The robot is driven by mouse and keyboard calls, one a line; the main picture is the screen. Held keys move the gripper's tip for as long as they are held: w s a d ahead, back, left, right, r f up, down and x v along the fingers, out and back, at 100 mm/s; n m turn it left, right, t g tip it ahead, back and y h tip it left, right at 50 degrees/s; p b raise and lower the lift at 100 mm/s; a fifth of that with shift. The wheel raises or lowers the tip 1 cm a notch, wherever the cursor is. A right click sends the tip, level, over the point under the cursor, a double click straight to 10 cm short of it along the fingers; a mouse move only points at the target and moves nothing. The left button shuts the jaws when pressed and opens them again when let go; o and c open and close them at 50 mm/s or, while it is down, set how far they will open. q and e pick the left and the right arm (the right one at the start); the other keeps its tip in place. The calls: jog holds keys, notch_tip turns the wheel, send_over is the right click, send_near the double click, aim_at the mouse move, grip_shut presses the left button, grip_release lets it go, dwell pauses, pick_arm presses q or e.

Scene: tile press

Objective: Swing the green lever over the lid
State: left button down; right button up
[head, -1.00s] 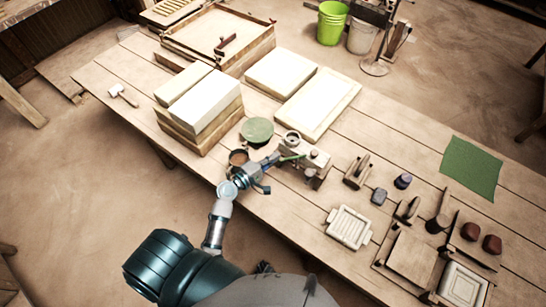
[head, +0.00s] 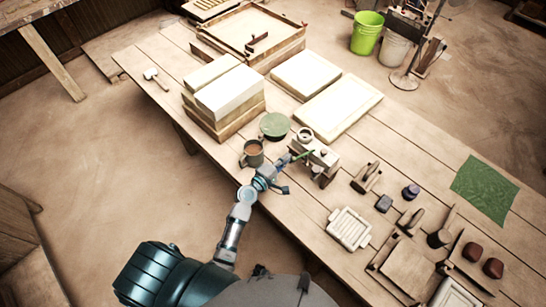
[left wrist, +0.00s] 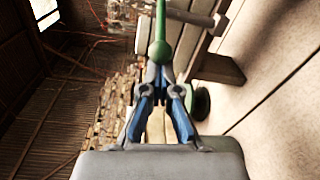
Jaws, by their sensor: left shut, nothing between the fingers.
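The green lever (head: 304,155) sits at the near-left side of a small pale tile press (head: 322,160) on the table. In the left wrist view the lever (left wrist: 161,22) is a green rod ending in a green ball (left wrist: 160,51). My left gripper (head: 287,159) is beside the press at the lever's end. In the left wrist view its fingertips (left wrist: 158,72) are shut with nothing between them, close to the ball; I cannot tell whether they touch it. The lid is not clearly distinguishable from the press body. My right gripper is not in view.
A brown-filled mug (head: 253,154) and a round green disc (head: 274,125) stand left of the press. Stacked boards (head: 225,100) are farther left. A wooden hand tool (head: 366,177) and a white slotted tray (head: 349,229) are to the right. A green mat (head: 484,190) lies far right.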

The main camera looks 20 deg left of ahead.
pick_arm(q)
jog(key=shift+s+d+f+p, duration=0.15)
jog(key=shift+s+d+p, duration=0.3)
jog(key=shift+s+d, duration=0.65)
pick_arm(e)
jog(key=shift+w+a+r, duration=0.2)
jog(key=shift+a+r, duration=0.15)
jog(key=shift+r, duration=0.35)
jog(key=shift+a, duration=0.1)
